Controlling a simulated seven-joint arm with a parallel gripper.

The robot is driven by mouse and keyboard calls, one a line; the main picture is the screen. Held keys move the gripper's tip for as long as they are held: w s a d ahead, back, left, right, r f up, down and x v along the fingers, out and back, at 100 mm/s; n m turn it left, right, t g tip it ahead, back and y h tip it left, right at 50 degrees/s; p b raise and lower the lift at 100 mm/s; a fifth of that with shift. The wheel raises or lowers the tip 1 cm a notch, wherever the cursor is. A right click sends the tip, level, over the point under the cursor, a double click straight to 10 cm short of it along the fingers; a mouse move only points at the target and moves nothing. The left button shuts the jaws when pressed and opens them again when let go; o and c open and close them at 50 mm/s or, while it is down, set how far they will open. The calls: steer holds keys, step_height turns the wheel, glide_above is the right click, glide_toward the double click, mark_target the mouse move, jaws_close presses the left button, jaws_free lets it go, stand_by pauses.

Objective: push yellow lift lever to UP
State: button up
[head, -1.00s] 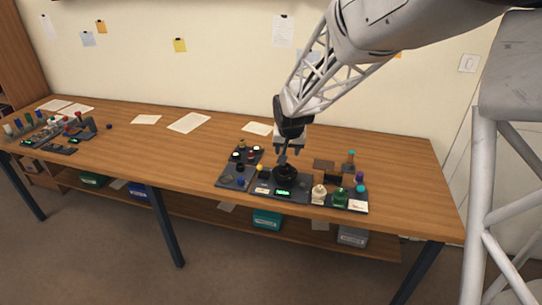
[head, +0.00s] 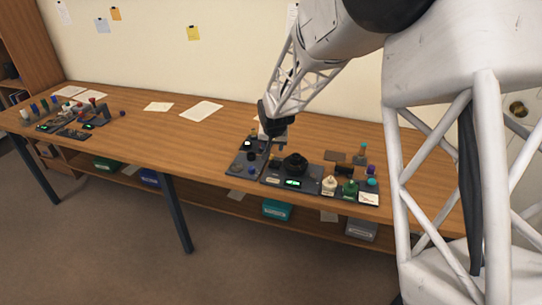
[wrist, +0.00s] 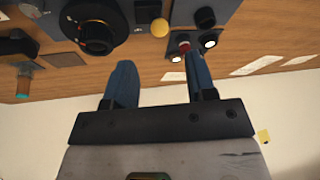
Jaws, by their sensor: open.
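The yellow knob (wrist: 160,27), which looks like the lift lever's tip, shows in the wrist view beside a large black round part (wrist: 93,27). Its shaft and UP mark cannot be made out. My gripper (wrist: 157,75) is open, with two blue fingers apart and nothing between them. The yellow knob lies beyond the fingertips in the picture, apart from them. In the head view my gripper (head: 275,143) is over the back of the dark panels, behind and left of the black round part (head: 295,163). I cannot clearly pick out the yellow knob there.
Dark lit-topped buttons (wrist: 209,42) stand close to one finger in the wrist view. White and green bottle-like parts (head: 349,188) stand at the panel's right. A green display (head: 293,183) is at the front. The table's middle left (head: 190,145) is mostly clear.

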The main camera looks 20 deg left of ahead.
mark_target(271, 156)
steer(key=shift+f, duration=0.15)
steer(key=shift+x, duration=3.75)
jaws_close()
